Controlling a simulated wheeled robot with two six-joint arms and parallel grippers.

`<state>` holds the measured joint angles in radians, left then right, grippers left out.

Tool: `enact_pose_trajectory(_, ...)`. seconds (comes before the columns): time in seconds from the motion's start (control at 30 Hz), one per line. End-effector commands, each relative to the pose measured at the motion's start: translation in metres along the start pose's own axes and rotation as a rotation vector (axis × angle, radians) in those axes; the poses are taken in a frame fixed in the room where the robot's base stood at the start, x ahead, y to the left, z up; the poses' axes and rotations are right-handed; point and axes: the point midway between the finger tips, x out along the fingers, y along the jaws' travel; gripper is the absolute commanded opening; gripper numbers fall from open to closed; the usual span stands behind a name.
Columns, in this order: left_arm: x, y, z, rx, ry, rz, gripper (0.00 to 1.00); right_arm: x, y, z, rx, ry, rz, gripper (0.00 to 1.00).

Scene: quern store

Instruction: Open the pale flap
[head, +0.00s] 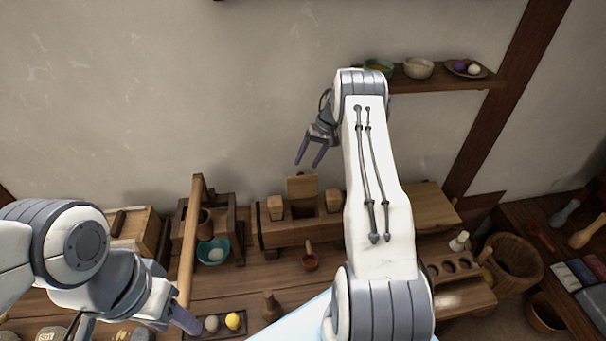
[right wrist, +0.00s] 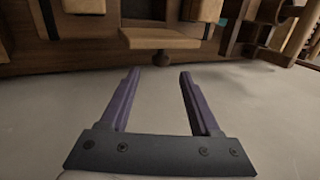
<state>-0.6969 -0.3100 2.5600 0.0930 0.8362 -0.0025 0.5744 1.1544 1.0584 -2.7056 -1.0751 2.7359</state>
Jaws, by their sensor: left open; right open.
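The pale flap (head: 301,187) stands raised at the back of a wooden chest (head: 285,232), behind a dark opening between two pale blocks. In the right wrist view the flap (right wrist: 158,39) shows as a pale board at top centre, with a small piece just below it. My right gripper (head: 308,165) is open and empty, above and behind the flap near the wall. Its fingers (right wrist: 160,75) point toward the flap, with the flap beyond their tips and no contact visible.
A wooden post (head: 189,240) and a teal bowl (head: 212,251) stand left of the chest. A wall shelf (head: 445,86) with bowls is at upper right. My right arm hides part of the bench.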

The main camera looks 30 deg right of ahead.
Motion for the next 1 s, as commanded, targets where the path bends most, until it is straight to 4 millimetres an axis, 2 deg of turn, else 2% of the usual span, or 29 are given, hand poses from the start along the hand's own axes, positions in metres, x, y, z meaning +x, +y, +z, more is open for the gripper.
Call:
enact_pose_trajectory(0.1,0.01,-0.001,0.001,-0.002,0.0,0.0,0.5,-0.019,0.001,-0.001,-0.001,0.004,0.0,0.63)
enact_pose_trajectory(0.3,0.014,-0.001,0.001,-0.003,0.0,0.0,0.5,-0.037,0.001,0.0,-0.001,0.001,0.001,0.63)
enact_pose_trajectory(0.87,0.013,-0.001,0.001,-0.002,0.0,0.0,0.5,-0.039,-0.001,0.0,-0.003,0.001,-0.001,0.63)
enact_pose_trajectory(0.97,0.014,-0.001,0.001,-0.002,0.0,0.0,0.5,-0.038,-0.014,-0.004,-0.029,0.022,-0.016,0.63)
enact_pose_trajectory(1.0,0.015,-0.001,0.001,-0.002,0.0,0.0,0.5,-0.039,-0.025,-0.008,-0.053,0.04,-0.029,0.63)
